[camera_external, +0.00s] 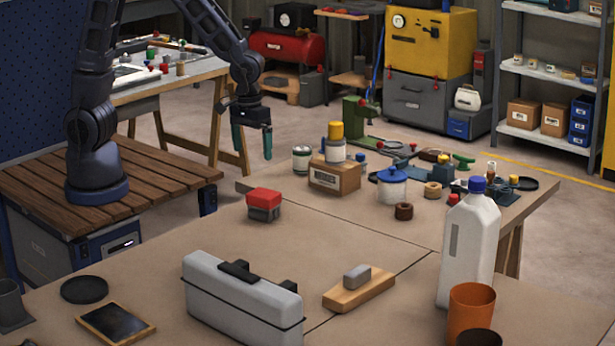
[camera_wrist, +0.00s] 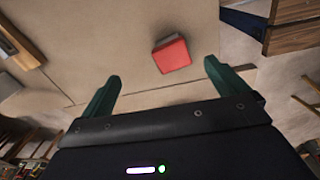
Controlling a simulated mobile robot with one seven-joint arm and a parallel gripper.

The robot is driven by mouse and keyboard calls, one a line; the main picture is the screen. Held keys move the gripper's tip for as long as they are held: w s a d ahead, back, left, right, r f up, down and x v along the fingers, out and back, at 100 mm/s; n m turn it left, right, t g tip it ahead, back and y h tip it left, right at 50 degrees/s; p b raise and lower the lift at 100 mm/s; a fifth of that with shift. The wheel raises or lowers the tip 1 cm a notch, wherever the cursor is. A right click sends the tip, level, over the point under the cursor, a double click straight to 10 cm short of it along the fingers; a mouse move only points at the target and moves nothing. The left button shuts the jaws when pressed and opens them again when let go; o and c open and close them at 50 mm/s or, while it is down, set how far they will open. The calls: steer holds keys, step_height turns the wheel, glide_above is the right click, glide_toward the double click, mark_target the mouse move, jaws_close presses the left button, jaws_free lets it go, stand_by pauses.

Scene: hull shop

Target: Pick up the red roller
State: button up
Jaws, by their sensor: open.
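A small block with a red top and dark grey lower part (camera_external: 264,204) sits on the brown workbench (camera_external: 215,240), near its far left edge. Its red face (camera_wrist: 172,55) shows in the wrist view, beyond and between the fingertips. It looks boxy; I cannot make out a clear roller shape. My gripper (camera_external: 252,150) is open and empty, with green fingers pointing down, above and beyond the block in the outside view. The fingers also show in the wrist view (camera_wrist: 162,75), apart from the block.
A grey toolbox (camera_external: 240,305), a wooden block with a grey top (camera_external: 358,288) and a white jug (camera_external: 468,250) stand nearer the camera. A cardboard box (camera_external: 334,177) and several cans and small parts crowd the bench's back right. The bench around the red-topped block is clear.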

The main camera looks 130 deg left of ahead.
mark_target(264, 193)
steer(key=a+f+n, duration=0.1)
steer(key=f, duration=0.1)
steer(key=a+f, duration=0.2)
steer(key=s+a+f+n, duration=0.1)
steer(key=shift+a+f+n+g, duration=0.3)
steer(key=shift+f, duration=0.1)
steer(key=shift+w+f, duration=0.1)
steer(key=shift+f, duration=5.1)
steer(key=shift+c, duration=0.2)
steer(key=c, duration=1.4)
steer(key=shift+c, duration=0.5)
steer(key=shift+r, duration=0.15)
